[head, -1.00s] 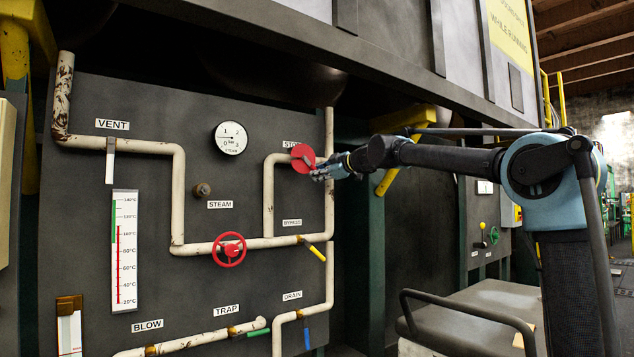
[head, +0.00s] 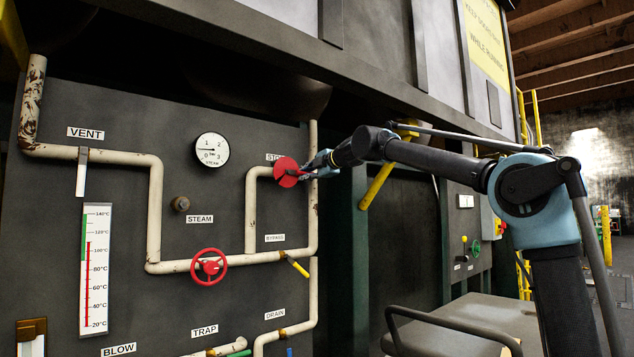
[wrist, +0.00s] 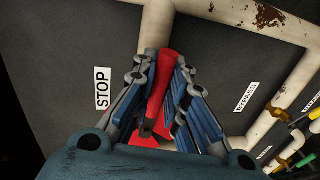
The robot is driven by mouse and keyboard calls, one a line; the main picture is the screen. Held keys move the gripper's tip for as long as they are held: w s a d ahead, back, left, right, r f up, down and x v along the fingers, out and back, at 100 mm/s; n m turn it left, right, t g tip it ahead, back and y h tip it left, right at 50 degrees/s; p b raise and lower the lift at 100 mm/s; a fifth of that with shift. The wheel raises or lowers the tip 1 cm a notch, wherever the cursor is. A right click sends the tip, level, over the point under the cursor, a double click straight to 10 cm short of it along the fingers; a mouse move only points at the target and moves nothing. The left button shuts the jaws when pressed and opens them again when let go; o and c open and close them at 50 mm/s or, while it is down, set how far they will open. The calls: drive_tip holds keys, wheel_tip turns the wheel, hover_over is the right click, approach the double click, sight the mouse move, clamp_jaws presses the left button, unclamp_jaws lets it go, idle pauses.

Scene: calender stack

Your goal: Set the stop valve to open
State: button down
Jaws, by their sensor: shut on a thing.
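The stop valve (head: 286,172) has a red round plate and a red lever on the white pipe near the top right of the panel. The STOP label (head: 274,157) is partly hidden behind it. My gripper (head: 312,172) is at the valve, reaching in from the right. In the wrist view the red valve lever (wrist: 162,85) stands between my fingers, which are shut on it. The STOP label (wrist: 103,88) shows left of the fingers. The lever's far end meets the white pipe (wrist: 158,22).
A red handwheel (head: 209,267), a yellow bypass handle (head: 299,268) and a white vent handle (head: 81,172) are on the same panel. A pressure gauge (head: 212,149) is left of the stop valve. A grey bench with a rail (head: 460,318) stands at the lower right.

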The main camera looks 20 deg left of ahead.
drive_tip(key=shift+s, duration=0.1)
idle(0.4)
drive_tip(key=c, duration=1.6)
unclamp_jaws()
drive_tip(key=shift+r, duration=0.1)
drive_tip(key=v, duration=1.2)
